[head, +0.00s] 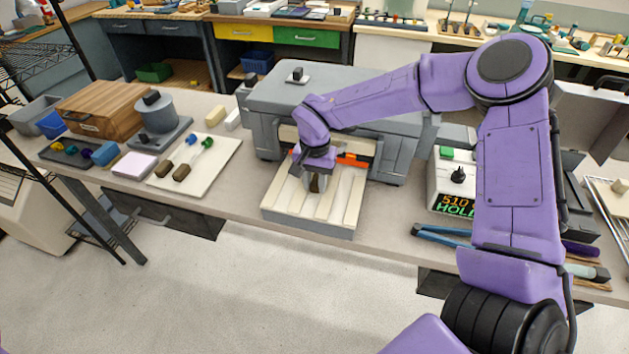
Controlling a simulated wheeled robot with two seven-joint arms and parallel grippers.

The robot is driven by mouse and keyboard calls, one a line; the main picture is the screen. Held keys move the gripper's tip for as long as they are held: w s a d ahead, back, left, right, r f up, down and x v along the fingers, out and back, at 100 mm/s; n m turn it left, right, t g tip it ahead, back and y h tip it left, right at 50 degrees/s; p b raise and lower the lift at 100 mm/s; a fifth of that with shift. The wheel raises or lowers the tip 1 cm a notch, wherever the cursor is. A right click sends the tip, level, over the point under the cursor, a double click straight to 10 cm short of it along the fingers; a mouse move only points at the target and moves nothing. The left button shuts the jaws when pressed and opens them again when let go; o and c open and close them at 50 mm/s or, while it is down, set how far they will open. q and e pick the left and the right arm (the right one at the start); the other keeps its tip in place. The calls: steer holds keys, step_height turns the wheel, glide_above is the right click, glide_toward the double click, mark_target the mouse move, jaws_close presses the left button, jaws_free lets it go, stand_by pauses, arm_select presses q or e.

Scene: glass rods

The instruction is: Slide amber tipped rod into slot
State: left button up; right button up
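A light slotted rack (336,215) with pale parallel bars stands at the table front, before a grey furnace-like machine (400,118) with an orange-red strip in its opening. My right gripper (315,183) points down over the rack. Its fingers are on either side of a brown piece like a rod handle; whether they touch it is too small to tell. The rest of that piece and any tip are hidden. My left gripper is not in view.
A grey cylinder on a stand (158,112) and a wooden box (100,108) stand left of the board. A controller with a lit display (455,190) and blue-handled tongs (440,231) are right of the rack. The table's front edge is close to the rack.

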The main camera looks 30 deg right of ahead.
jaws_close()
steer(key=shift+w+d+r+p, duration=0.25)
steer(key=shift+w+d+p, duration=0.15)
steer(key=shift+d+p, duration=0.4)
steer(key=shift+w+d+p, duration=0.1)
steer(key=shift+w+p, duration=0.2)
steer(key=shift+p, duration=0.1)
steer(key=shift+w+d+f, duration=0.2)
steer(key=shift+w+d, duration=0.1)
steer(key=shift+w, duration=0.1)
steer(key=o, duration=0.6)
jaws_free()
steer(key=shift+s, duration=0.1)
steer(key=shift+o, duration=0.2)
